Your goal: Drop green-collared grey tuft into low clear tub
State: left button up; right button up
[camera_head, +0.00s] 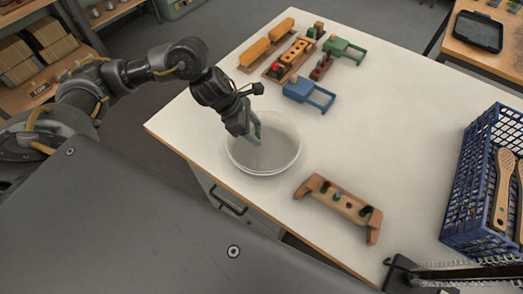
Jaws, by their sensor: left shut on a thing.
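My left gripper (252,132) reaches in from the left, pointing down over the low clear tub (286,165). It is shut on the green-collared grey tuft (257,131); the green collar shows as a small spot at the fingertips and the jaws hide much of the rest. The tub is round, shallow and see-through, and stands near the left front edge of the white table. The tuft is above or within the tub's rim; I cannot tell exactly how high.
A wooden stand (340,199) with holes, some filled with dark and green pieces, is right of the tub. Yellow, green and blue blocks (308,93) stand behind. A blue crate (471,215) with wooden brushes is at the right. The table's middle right is clear.

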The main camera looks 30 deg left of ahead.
pick_arm(q)
jog(key=o, duration=1.1)
jog(key=b+v, duration=0.1)
jog(key=v, duration=0.9)
jog(key=shift+s+a+r, duration=0.1)
jog(key=shift+a+r, duration=0.15)
jog(key=shift+r, duration=0.1)
